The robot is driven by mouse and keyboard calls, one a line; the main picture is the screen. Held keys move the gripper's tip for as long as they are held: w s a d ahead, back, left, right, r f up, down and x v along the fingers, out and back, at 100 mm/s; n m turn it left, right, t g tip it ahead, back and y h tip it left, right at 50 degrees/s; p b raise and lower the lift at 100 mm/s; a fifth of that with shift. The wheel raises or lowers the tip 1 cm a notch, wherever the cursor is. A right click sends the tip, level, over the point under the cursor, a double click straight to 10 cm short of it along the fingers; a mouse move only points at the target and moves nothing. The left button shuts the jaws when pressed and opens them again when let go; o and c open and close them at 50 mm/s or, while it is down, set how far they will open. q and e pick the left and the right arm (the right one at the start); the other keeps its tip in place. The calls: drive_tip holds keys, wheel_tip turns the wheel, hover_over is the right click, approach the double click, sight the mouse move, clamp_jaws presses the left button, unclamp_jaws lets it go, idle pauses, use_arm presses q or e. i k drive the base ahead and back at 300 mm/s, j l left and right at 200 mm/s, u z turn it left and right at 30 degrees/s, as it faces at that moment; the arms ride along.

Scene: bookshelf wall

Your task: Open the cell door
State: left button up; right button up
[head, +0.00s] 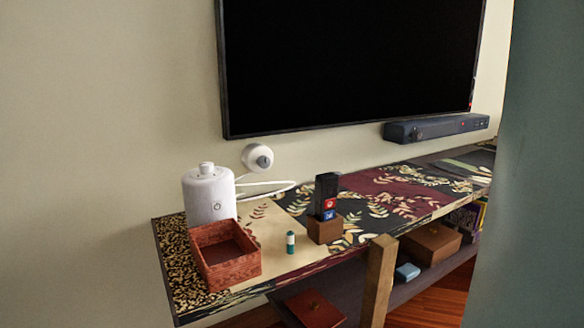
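No cell door can be made out clearly in the head view. A small green-and-white battery-like cylinder (290,242) stands upright on the patterned shelf top. To its right, a dark upright device (326,190) with a red mark stands in a small brown wooden holder (325,230). A blue label shows low on it, where it meets the holder. Any door on its hidden sides cannot be seen. Neither of my grippers is in view.
On the shelf top (390,208), an open reddish box (228,270) stands before a white canister (209,196). A white round device (257,157) with cables is behind. A television (350,60) and soundbar (437,128) are above. A wooden post (378,280) rises in front. A teal surface blocks the right.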

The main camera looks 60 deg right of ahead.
sight(331, 178)
drive_tip(key=k+l+z, duration=0.1)
drive_tip(key=l, duration=0.55)
drive_tip(key=k+l+z, duration=0.15)
drive_tip(key=l, duration=0.45)
drive_tip(key=k+l+z, duration=0.1)
drive_tip(key=l, duration=0.55)
drive_tip(key=k+l+z, duration=0.15)
drive_tip(key=l, duration=0.55)
drive_tip(key=l+u, duration=0.35)
drive_tip(key=l, duration=0.3)
drive_tip(key=l+u, duration=0.3)
drive_tip(key=l, duration=0.4)
